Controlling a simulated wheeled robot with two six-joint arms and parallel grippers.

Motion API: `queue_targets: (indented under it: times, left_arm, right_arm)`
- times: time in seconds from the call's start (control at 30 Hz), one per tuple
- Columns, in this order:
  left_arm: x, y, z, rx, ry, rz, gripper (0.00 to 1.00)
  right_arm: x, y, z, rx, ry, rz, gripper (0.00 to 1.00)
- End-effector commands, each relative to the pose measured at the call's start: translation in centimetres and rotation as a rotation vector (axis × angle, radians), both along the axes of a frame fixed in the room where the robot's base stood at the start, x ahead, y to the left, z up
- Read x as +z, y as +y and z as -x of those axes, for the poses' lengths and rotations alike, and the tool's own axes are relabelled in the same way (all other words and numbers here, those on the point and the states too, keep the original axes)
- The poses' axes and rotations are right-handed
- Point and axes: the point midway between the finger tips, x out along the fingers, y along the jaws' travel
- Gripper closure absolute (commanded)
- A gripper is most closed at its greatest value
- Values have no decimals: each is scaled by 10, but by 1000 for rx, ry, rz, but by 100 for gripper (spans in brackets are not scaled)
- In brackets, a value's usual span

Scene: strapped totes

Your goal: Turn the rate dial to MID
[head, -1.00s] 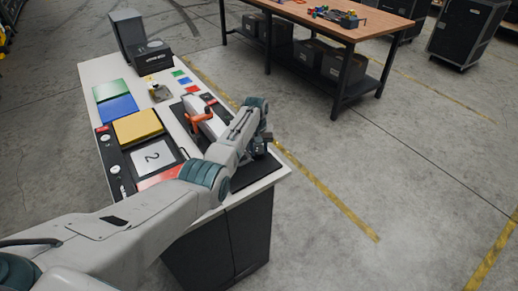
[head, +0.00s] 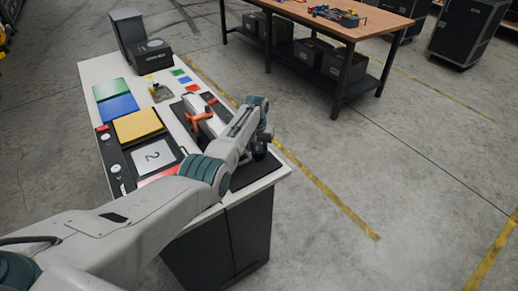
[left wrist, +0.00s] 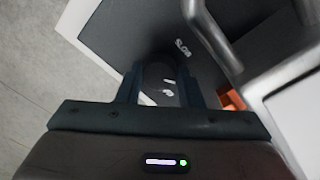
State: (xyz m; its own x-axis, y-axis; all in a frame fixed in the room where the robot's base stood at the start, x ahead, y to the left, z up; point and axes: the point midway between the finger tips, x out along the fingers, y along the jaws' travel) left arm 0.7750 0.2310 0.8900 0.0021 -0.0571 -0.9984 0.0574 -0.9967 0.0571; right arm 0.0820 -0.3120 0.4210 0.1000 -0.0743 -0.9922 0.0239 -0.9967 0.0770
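My left gripper (head: 258,148) is low over the near right end of the bench, above a dark panel (head: 241,174). In the left wrist view its two fingers (left wrist: 162,85) stand on either side of a dark rounded thing, apparently the dial (left wrist: 160,72). Whether the fingers press on it or leave a small gap cannot be made out. A white label reading SLOW (left wrist: 182,48) is on the dark panel just beyond. Small white marks show between the fingers; the dial's pointer direction is unclear. No MID label can be read. My right gripper is not in view.
An orange-handled thing (head: 199,117) stands on the panel beside my left arm; a grey bar (left wrist: 213,35) passes close to the gripper. Yellow (head: 138,126), blue and green blocks, a card marked 2 (head: 153,156) and a dark box (head: 151,56) share the bench (head: 93,71).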

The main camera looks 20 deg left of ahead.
Motion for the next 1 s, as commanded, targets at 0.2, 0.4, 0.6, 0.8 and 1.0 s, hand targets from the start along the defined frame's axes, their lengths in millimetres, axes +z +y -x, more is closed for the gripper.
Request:
queue_targets:
  times: [0.2,0.4,0.6,0.8,1.0]
  left_arm:
    - [2,0,-1,1,-4,0,45]
    - [2,0,-1,1,-3,0,45]
    - [20,1,-2,1,-6,0,45]
    - [57,4,-1,0,-8,0,45]
    - [92,5,-1,1,-6,0,45]
  right_arm:
    - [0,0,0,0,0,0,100]
    - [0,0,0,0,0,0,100]
    - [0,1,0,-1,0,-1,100]
    - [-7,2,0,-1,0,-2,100]
    - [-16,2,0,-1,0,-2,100]
